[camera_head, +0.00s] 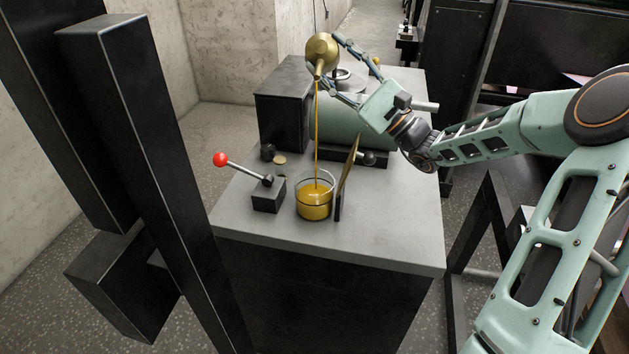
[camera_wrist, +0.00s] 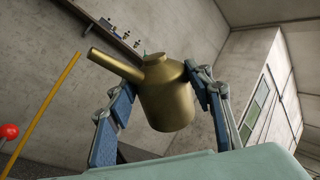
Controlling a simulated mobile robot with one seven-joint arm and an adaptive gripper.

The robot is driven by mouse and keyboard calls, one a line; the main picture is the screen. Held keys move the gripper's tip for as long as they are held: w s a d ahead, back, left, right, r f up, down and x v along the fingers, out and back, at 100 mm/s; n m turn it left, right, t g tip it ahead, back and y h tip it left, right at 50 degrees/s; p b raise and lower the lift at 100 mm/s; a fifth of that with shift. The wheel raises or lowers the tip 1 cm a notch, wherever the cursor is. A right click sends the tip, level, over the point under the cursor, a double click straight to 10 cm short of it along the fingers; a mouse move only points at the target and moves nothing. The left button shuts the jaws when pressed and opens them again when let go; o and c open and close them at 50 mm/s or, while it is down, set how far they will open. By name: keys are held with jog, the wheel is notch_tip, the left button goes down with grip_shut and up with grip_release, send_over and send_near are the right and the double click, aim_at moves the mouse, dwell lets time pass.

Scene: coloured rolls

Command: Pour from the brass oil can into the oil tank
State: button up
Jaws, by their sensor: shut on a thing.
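The brass oil can (camera_head: 321,47) is held tilted high above the bench, its spout pointing down in the head view. My gripper (camera_head: 326,56) is shut around the can's body, with a finger on each side. The wrist view shows the can (camera_wrist: 168,105) between the blue finger pads, its spout reaching to the upper left. An amber oil stream (camera_head: 317,130) falls from the spout into a clear, round, open vessel, which I take as the oil tank (camera_head: 315,203). Amber oil fills its lower part. The stream lands inside the rim.
A lever with a red knob (camera_head: 220,159) stands left of the vessel. A thin upright plate (camera_head: 346,175) stands close on its right. Behind are a green cylinder (camera_head: 340,125) and a black box (camera_head: 283,105). The grey bench top (camera_head: 400,220) is clear at front right.

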aim_at(329, 57)
jog(key=shift+r+n+g+y, duration=0.4)
jog(key=shift+n+y, duration=0.1)
jog(key=shift+n, duration=0.4)
jog(key=shift+s+f+n+g+y, duration=0.15)
jog(key=shift+n+g+y, duration=0.35)
jog(key=shift+n, duration=0.3)
jog(key=shift+s+f+n+g+y, duration=0.1)
jog(key=shift+n+g+y, duration=0.2)
jog(key=shift+n+g, duration=0.4)
jog(key=shift+s+a+r+n+g+y, duration=0.15)
jog(key=shift+s+n+g+y, duration=0.15)
jog(key=shift+n, duration=0.25)
jog(key=shift+s+r+n+g+y, duration=0.2)
jog(key=shift+s+n+g, duration=0.15)
jog(key=shift+n, duration=0.25)
jog(key=shift+s+a+r+n+g+y, duration=0.1)
jog(key=shift+s+r+n+g+y, duration=0.1)
jog(key=shift+s+n+g, duration=0.25)
jog(key=shift+r+n+g, duration=0.1)
jog(key=shift+n+g, duration=0.2)
jog(key=shift+n, duration=0.3)
jog(key=shift+s+r+n+g+y, duration=0.1)
jog(key=shift+r+n+g+y, duration=0.15)
jog(key=shift+n+g, duration=0.4)
jog(key=shift+s+r+n+g+y, duration=0.1)
jog(key=shift+n+g+y, duration=0.3)
jog(key=shift+n, duration=0.35)
